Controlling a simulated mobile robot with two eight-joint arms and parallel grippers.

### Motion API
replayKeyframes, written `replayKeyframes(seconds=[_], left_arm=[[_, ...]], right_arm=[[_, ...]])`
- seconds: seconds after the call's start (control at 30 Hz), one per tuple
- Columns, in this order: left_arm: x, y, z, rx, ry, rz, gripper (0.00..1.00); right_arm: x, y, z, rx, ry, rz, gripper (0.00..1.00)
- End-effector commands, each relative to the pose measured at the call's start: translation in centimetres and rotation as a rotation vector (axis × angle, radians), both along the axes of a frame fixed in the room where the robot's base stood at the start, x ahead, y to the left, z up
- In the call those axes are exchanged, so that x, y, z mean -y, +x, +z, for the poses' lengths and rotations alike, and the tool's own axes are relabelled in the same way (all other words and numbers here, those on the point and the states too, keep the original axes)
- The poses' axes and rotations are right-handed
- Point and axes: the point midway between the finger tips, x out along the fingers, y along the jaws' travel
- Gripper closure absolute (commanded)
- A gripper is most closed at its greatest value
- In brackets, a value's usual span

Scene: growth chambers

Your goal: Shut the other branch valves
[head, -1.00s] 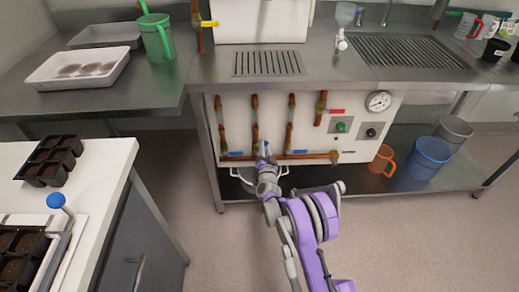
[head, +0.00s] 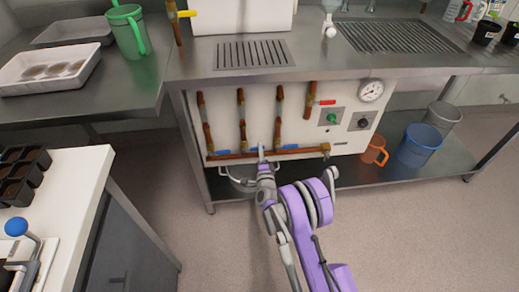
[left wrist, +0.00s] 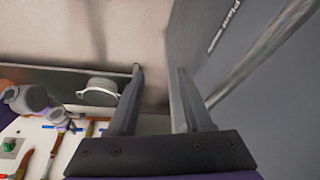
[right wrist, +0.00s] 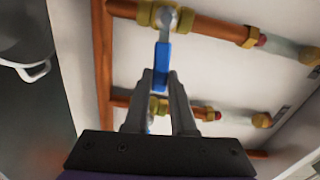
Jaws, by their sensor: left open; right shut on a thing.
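In the head view, copper branch pipes stand on a pale panel above a horizontal copper manifold (head: 225,156). A left blue lever (head: 222,151) and a right blue lever (head: 290,147) lie across their pipes. My right gripper (head: 262,152) is at the middle pipe (head: 242,118) and partly hides its blue lever. In the right wrist view, my right gripper (right wrist: 161,76) is shut on the end of this blue lever (right wrist: 163,53), which lies across its pipe. Another blue lever (right wrist: 150,121) shows between the fingers. My left gripper (left wrist: 160,72) is open and empty.
A red lever (head: 327,102) is on a short pipe at the right of the panel, near a green knob (head: 332,118) and a gauge (head: 371,90). An orange jug (head: 375,150) and blue bucket (head: 420,146) stand on the low shelf. A grey cabinet (left wrist: 240,75) is beside my left gripper.

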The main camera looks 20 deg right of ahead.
Motion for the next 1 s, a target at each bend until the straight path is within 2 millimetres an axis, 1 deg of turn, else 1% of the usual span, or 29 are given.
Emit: replayKeyframes(seconds=[0.3,0.77,0.8,0.97,1.0], left_arm=[[0.0,0.07,-0.34,0.001,0.0,0.0,0.5],[0.0,0.08,-0.36,0.001,0.0,0.0,0.5],[0.0,0.08,-0.36,0.001,0.0,0.0,0.5],[0.0,0.07,-0.35,0.001,0.0,0.0,0.5],[0.0,0.07,-0.35,0.001,0.0,0.0,0.5]], right_arm=[[-0.01,0.02,-0.67,0.027,0.095,0.001,1.0],[-0.03,0.02,-0.76,0.031,0.111,0.001,1.0],[-0.04,0.02,-0.76,0.031,0.111,0.001,0.75],[-0.02,0.02,-0.75,0.031,0.11,0.001,0.46],[-0.02,0.02,-0.75,0.031,0.11,0.001,0.46]])
